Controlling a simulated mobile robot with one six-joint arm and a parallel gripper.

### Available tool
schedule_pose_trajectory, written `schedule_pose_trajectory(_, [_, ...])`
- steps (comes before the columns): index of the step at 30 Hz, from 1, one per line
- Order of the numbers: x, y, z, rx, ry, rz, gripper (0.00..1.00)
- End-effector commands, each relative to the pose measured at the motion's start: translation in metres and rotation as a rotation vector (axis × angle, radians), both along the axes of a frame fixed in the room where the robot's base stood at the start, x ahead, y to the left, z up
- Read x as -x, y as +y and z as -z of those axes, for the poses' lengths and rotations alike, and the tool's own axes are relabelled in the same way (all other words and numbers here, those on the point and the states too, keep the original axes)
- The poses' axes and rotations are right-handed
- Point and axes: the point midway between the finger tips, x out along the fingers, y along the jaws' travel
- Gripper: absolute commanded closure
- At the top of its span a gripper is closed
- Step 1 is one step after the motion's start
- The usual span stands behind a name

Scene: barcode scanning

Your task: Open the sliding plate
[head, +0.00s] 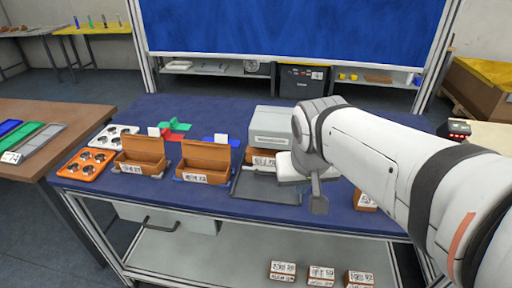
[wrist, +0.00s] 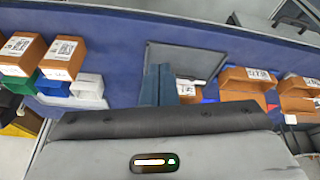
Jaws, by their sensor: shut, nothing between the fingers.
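A grey box-shaped machine (head: 271,127) stands on the blue table, with a labelled brown box (head: 262,157) in its opening. A dark grey flat plate (head: 262,187) extends from its front; I take this as the sliding plate. The plate (wrist: 186,56) also shows in the wrist view, just beyond my fingers. My gripper (head: 318,205) is at the right of the plate, above the table's front part. In the wrist view my gripper's fingers (wrist: 158,72) are together and empty, overlapping the plate's left edge in the picture. I cannot tell whether they touch it.
Open brown boxes (head: 141,155) (head: 205,162) stand left of the machine, with green, red and blue holders behind. An orange tray (head: 85,165) lies at the far left. Brown boxes (wrist: 64,57) show left in the wrist view.

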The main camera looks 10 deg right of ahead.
Motion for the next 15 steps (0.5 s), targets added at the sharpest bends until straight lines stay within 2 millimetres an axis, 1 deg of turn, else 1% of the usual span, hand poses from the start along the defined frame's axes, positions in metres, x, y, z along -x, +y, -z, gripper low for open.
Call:
schedule_pose_trajectory(1, [-0.014,0.001,0.026,0.009,-0.025,0.012,1.00])
schedule_pose_trajectory(9, [-0.076,0.007,0.057,0.037,-0.170,0.097,1.00])
schedule_pose_trajectory(15, [-0.117,0.016,0.074,0.041,-0.279,0.155,1.00])
